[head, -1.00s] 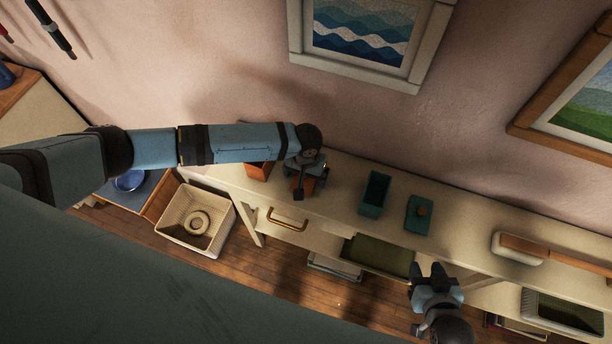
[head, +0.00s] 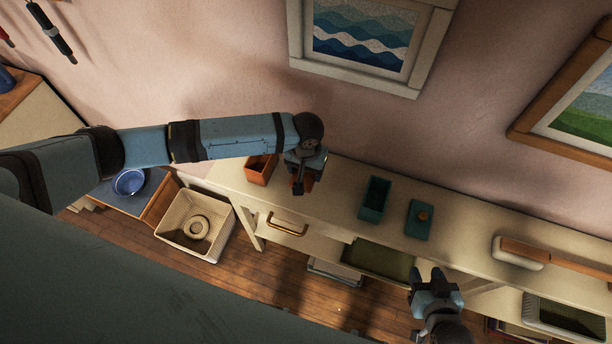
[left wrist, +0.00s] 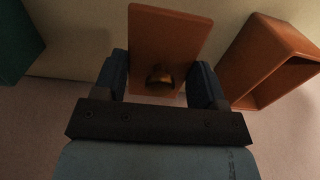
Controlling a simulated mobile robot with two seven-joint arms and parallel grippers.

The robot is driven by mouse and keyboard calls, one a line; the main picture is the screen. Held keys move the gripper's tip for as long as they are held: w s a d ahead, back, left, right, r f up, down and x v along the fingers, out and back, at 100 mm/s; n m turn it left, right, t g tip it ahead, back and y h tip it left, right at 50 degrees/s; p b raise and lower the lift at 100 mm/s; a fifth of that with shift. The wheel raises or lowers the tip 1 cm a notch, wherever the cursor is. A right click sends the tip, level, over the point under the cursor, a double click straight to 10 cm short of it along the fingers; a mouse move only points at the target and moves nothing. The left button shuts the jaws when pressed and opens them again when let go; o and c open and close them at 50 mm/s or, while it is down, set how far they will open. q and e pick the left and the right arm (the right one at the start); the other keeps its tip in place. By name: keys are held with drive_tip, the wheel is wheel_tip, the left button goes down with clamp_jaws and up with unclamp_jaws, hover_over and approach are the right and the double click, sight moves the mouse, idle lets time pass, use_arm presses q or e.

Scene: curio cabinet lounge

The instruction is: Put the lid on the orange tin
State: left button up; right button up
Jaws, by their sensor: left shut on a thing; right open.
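The orange tin (head: 261,169) stands open on the pale cabinet top, to the left of my left gripper in the head view. In the left wrist view the open tin (left wrist: 272,62) is at the right. My left gripper (head: 299,187) is shut on the orange lid (head: 309,183). In the left wrist view the lid (left wrist: 168,40) lies between the fingers, with its brown knob facing the camera. The lid is beside the tin, apart from it. My right gripper (head: 435,281) is open and empty in front of the cabinet.
An open teal tin (head: 375,198) and a teal lid with an orange knob (head: 420,220) are on the cabinet top (head: 335,208) to the right. An open drawer (head: 378,262) projects below.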

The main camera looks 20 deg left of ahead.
use_arm(q)
wheel_tip(320, 180, up, 15)
drive_tip(key=o, duration=0.4)
drive_tip(key=shift+f, duration=0.1)
drive_tip(key=c, duration=0.8)
use_arm(e)
drive_tip(key=shift+f, duration=0.25)
use_arm(q)
drive_tip(key=shift+o, duration=0.2)
drive_tip(key=shift+a, duration=0.1)
